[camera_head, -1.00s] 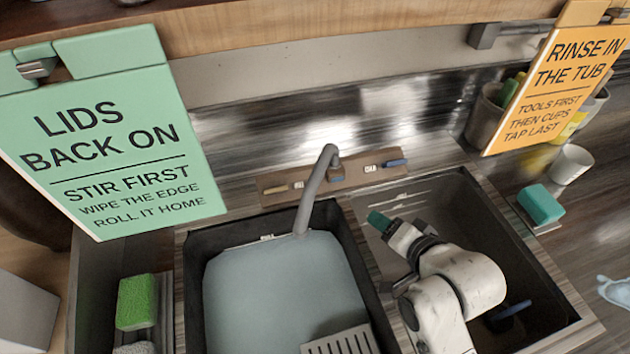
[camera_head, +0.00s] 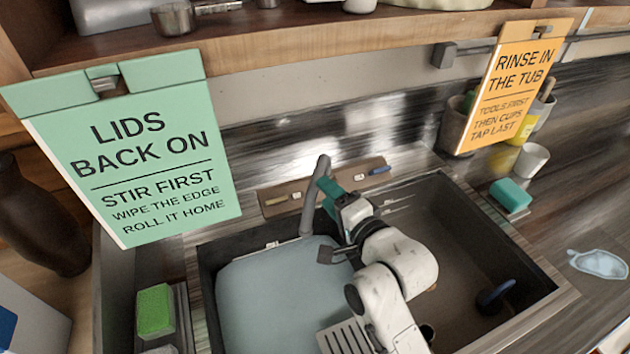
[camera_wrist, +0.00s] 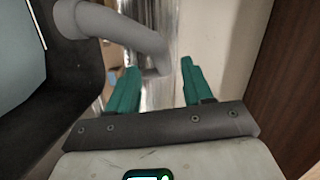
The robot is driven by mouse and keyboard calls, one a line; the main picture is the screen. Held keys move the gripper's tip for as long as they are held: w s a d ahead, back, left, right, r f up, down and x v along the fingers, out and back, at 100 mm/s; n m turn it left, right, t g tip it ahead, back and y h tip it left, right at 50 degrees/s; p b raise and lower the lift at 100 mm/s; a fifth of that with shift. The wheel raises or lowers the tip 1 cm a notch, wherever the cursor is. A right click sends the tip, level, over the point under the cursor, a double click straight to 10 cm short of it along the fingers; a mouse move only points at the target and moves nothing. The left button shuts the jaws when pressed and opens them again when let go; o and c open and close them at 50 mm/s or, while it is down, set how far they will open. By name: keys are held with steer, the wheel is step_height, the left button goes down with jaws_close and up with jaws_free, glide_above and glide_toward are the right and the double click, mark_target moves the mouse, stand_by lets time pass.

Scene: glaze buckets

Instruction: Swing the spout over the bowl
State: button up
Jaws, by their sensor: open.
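The grey curved spout (camera_head: 311,205) rises from the wooden tap strip (camera_head: 275,200), and its end hangs over the back of the left, water-filled basin (camera_head: 206,285). The right basin (camera_head: 470,230) is dark and holds no visible water. My gripper (camera_head: 326,187) is open, its green fingers close to the right of the spout's upper part. In the wrist view the spout (camera_wrist: 125,30) crosses at the top left and bends down in front of the gap between the fingertips (camera_wrist: 160,66). I cannot tell whether they touch it.
A blue-handled tool (camera_head: 495,297) lies in the right basin. A green sponge (camera_head: 155,311) is at the left, a teal sponge (camera_head: 510,195) and white cup (camera_head: 531,160) at the right. The green sign (camera_head: 150,160) and orange sign (camera_head: 515,85) hang from above. A slatted grate (camera_head: 345,340) shows in front.

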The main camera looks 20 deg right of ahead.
steer(key=w, duration=0.5)
steer(key=shift+w+a+f+p, duration=0.35)
steer(key=shift+a+f+p, duration=0.05)
jaws_close()
